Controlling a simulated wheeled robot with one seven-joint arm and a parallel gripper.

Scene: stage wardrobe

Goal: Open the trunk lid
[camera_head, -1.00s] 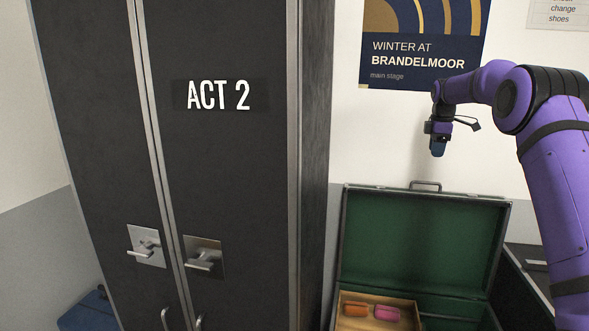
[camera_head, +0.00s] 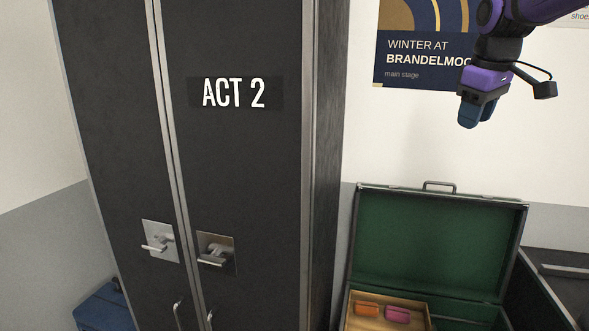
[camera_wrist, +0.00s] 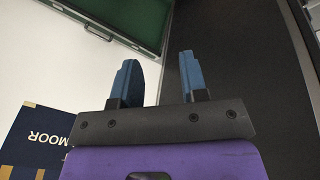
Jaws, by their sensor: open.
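The trunk is black with a green lining, and its lid (camera_head: 435,240) stands raised and tilted back towards the wall, with a handle (camera_head: 439,186) on its top edge. Inside the trunk a wooden tray (camera_head: 360,322) holds an orange item (camera_head: 367,308) and a pink item (camera_head: 397,314). My gripper (camera_head: 474,112) hangs in the air above the trunk lid, touching nothing. In the wrist view the two blue fingers of my gripper (camera_wrist: 160,80) are apart and empty. The green-lined lid also shows in the wrist view (camera_wrist: 140,15).
A tall black wardrobe (camera_head: 240,160) marked ACT 2 stands left of the trunk, its doors shut, with lever handles (camera_head: 212,255). A blue case (camera_head: 103,308) sits low at the left. A poster (camera_head: 410,60) hangs on the wall. Another dark case (camera_head: 560,285) stands right of the trunk.

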